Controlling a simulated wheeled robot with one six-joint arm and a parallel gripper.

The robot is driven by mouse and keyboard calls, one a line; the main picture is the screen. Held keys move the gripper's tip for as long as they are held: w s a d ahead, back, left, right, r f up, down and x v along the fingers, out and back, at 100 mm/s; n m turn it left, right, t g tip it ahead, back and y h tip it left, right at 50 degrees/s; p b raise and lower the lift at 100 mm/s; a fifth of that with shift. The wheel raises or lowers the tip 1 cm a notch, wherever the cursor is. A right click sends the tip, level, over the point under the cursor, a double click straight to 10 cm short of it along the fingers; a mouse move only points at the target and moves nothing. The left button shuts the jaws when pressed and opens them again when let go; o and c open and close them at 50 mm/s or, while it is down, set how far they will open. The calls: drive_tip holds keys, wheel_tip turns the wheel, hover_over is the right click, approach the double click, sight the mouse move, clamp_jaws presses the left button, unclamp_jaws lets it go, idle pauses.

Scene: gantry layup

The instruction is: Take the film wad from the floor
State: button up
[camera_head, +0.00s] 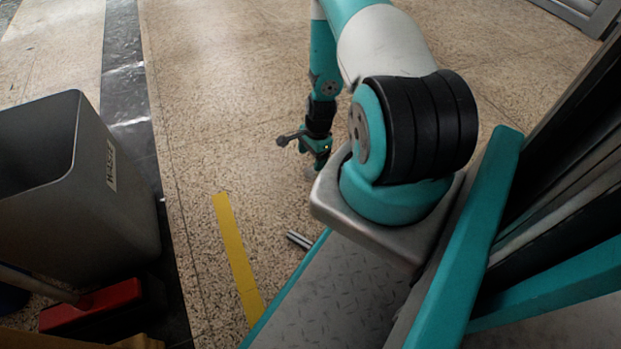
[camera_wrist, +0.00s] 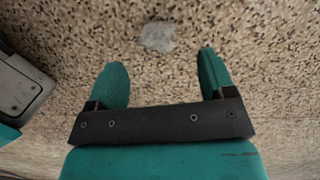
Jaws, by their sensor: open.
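The film wad (camera_wrist: 157,37) is a small, pale, translucent crumpled patch on the speckled floor in the wrist view. It lies ahead of my gripper (camera_wrist: 161,78), between the lines of the two teal fingers and beyond their tips. The fingers are spread wide with nothing between them. In the head view my gripper (camera_head: 318,160) points down close to the floor, left of my arm's base. A small greyish bit beside the fingertips there may be the wad, mostly hidden by the gripper.
A grey waste bin (camera_head: 75,190) stands at the left. A red object (camera_head: 90,305) lies in front of it. A yellow floor stripe (camera_head: 237,255) runs between bin and my base. A dark strip (camera_head: 128,100) crosses the floor. The floor around my gripper is mostly clear.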

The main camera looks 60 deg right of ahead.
sight(311, 168)
drive_tip(key=f+b, duration=0.1)
drive_tip(key=f, duration=0.1)
drive_tip(key=f+b, duration=0.4)
drive_tip(key=shift+w+a+f, duration=0.1)
drive_tip(key=shift+a+f, duration=0.15)
drive_tip(key=shift+a, duration=0.05)
drive_tip(key=shift+r, duration=0.1)
drive_tip(key=c, duration=1)
